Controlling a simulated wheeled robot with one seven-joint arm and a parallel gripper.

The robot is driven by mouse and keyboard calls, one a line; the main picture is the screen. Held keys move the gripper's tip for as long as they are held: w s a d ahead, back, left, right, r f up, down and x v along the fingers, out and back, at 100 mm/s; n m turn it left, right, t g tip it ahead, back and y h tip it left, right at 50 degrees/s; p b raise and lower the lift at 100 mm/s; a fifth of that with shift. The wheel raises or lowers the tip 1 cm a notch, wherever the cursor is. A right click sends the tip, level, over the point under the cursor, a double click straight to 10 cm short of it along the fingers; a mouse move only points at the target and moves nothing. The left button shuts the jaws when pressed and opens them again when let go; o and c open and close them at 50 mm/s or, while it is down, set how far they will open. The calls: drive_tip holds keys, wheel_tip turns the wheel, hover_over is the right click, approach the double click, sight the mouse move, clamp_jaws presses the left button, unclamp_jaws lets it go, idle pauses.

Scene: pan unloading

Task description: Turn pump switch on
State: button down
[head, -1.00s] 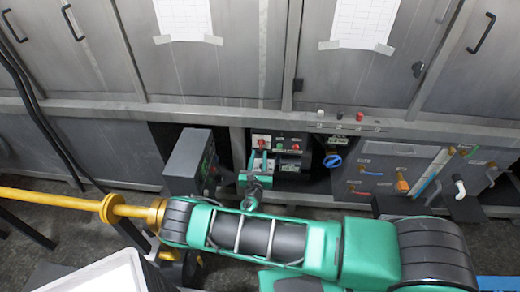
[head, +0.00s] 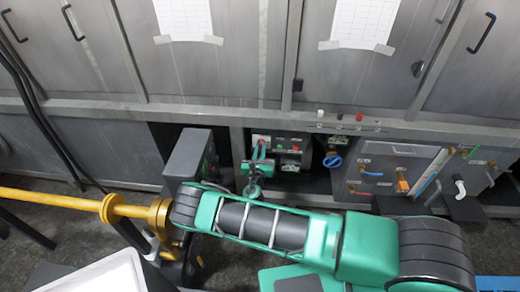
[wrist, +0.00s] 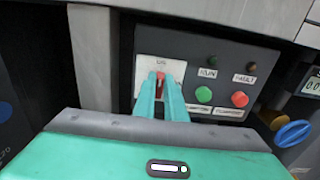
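The pump switch is a small red lever (wrist: 160,84) on a white plate (wrist: 147,67) at the left of a dark control panel (wrist: 222,65). My gripper (wrist: 161,82) is at this plate. Its two green fingers stand a little apart, one on each side of the red lever. I cannot tell whether they touch it. The fingers hide the lower part of the plate. In the head view my gripper (head: 259,146) covers most of the switch on the panel (head: 287,140).
Green (wrist: 203,95) and red (wrist: 240,99) buttons sit just right of the switch. A blue knob (wrist: 293,132) is further right. In the head view a grey box (head: 188,160) stands close left of my gripper, and a valve panel (head: 385,172) stands to the right.

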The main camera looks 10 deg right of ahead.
drive_tip(key=shift+m, duration=0.3)
drive_tip(key=shift+s+d+f+m, duration=0.1)
drive_tip(key=shift+d+f+m, duration=0.15)
drive_tip(key=shift+m, duration=2.65)
drive_tip(key=shift+s+d+f+m, duration=0.1)
drive_tip(key=shift+d+f+m, duration=0.15)
drive_tip(key=shift+m, duration=2.65)
drive_tip(key=shift+s+d+f+m, duration=0.1)
drive_tip(key=shift+d+f+m, duration=0.15)
drive_tip(key=shift+m, duration=2.65)
drive_tip(key=shift+f, duration=0.15)
drive_tip(key=c, duration=1.8)
unclamp_jaws()
drive_tip(key=shift+w, duration=0.1)
drive_tip(key=v, duration=1)
drive_tip(key=shift+s+a, duration=0.15)
drive_tip(key=shift+s, duration=0.2)
